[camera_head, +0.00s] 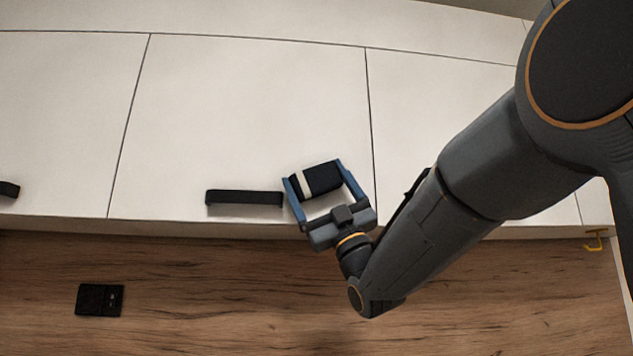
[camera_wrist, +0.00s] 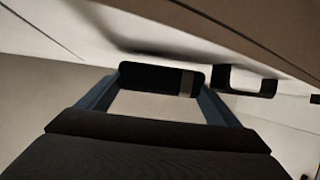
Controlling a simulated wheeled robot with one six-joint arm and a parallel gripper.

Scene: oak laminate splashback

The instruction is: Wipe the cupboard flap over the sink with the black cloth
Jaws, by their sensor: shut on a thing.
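The black cloth (camera_head: 322,178) is a dark folded pad with a pale stripe. My gripper (camera_head: 321,181) is shut on it, with a blue finger at each end. The cloth also shows between the fingers in the wrist view (camera_wrist: 150,78). In the head view it overlaps the white cupboard flap (camera_head: 240,110), near the flap's lower right part. I cannot tell whether the cloth touches the flap. The flap looks shut, and its black bar handle (camera_head: 244,198) is just left of my gripper. The handle also shows in the wrist view (camera_wrist: 245,82).
White panels lie on both sides of the flap, and the left one has a black handle (camera_head: 9,189). A black box (camera_head: 99,300) sits on the wood splashback (camera_head: 220,290). A yellow hook (camera_head: 595,241) is at the right. Most of the flap left of my gripper is clear.

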